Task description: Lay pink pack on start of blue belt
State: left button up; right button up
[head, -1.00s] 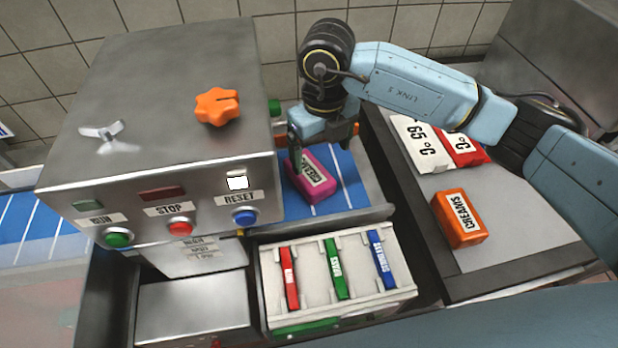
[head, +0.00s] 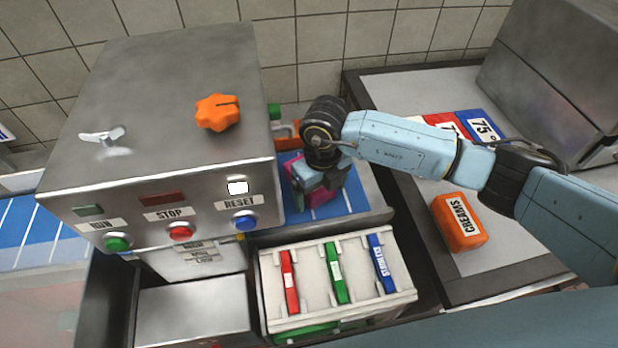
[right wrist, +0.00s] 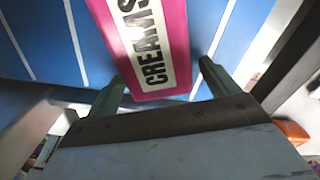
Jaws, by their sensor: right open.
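The pink pack (head: 322,205), labelled CREAMS, lies on the blue belt (head: 352,192) to the right of the grey machine. In the head view my right gripper and wrist hide most of it. In the right wrist view the pack (right wrist: 152,45) lies flat on the blue belt (right wrist: 40,45) with its white label up. My right gripper (head: 318,190) is over the pack. In the right wrist view its two fingers (right wrist: 160,82) are apart, one on each side of the pack's near end. My left gripper is not in view.
The grey machine (head: 160,120) with buttons and an orange knob stands left of the belt. In front is a white tray (head: 262,270) with red, green and blue bars. An orange CREAMS pack (head: 459,221) and temperature cards (head: 486,126) lie on the right table.

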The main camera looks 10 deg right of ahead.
jog(key=c, duration=1.2)
jog(key=shift+r, duration=0.1)
